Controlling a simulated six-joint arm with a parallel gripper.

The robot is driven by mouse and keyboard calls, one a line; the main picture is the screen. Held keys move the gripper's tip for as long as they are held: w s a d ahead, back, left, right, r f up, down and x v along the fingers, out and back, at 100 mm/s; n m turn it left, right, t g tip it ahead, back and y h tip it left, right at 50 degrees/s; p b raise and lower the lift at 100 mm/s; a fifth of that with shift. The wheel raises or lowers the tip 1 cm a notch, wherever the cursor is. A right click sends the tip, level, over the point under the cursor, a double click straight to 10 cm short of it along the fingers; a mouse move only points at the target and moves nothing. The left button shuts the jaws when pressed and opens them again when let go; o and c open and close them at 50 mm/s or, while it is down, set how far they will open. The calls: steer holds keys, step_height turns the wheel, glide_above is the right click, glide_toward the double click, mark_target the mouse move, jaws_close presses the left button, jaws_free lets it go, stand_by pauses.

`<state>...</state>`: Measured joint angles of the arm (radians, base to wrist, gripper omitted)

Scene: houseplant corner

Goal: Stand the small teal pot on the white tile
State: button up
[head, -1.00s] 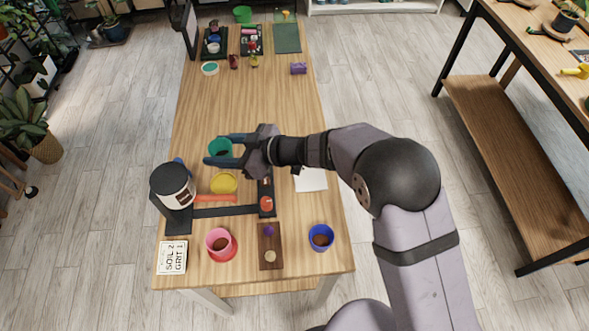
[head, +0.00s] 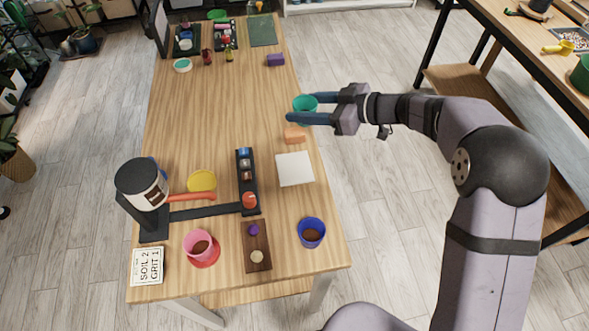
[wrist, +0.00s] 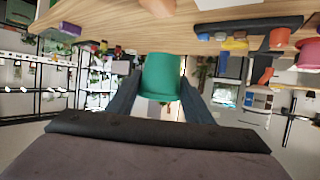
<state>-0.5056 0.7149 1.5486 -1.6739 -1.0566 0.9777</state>
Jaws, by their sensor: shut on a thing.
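The small teal pot (head: 305,102) is held between the fingers of my gripper (head: 300,107), near the table's right edge in the head view. In the wrist view the teal pot (wrist: 161,77) fills the space between the two dark fingers of my gripper (wrist: 155,85). The white tile (head: 295,169) lies flat and bare on the table, nearer the camera than the pot. The pot is apart from the tile. Its exact height above the table I cannot tell.
A black rack with coloured items (head: 247,180) stands left of the tile. A blue pot (head: 311,233) stands nearer the camera. A yellow dish (head: 202,180) lies farther left. The table's middle (head: 225,110) is clear.

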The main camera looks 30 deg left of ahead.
mark_target(295, 167)
steer(key=s+d+n+g, duration=0.1)
steer(key=s+n+g, duration=0.2)
steer(key=s, duration=0.4)
steer(key=shift+s+d+h, duration=0.15)
steer(key=shift+d+h, duration=0.2)
steer(key=shift+h, duration=0.05)
steer(key=shift+f, duration=5.1)
steer(key=shift+f, duration=0.15)
steer(key=o, duration=1)
steer(key=shift+d+r, duration=0.1)
steer(key=shift+r, duration=0.1)
steer(key=b+v, duration=0.1)
steer(key=v, duration=1.1)
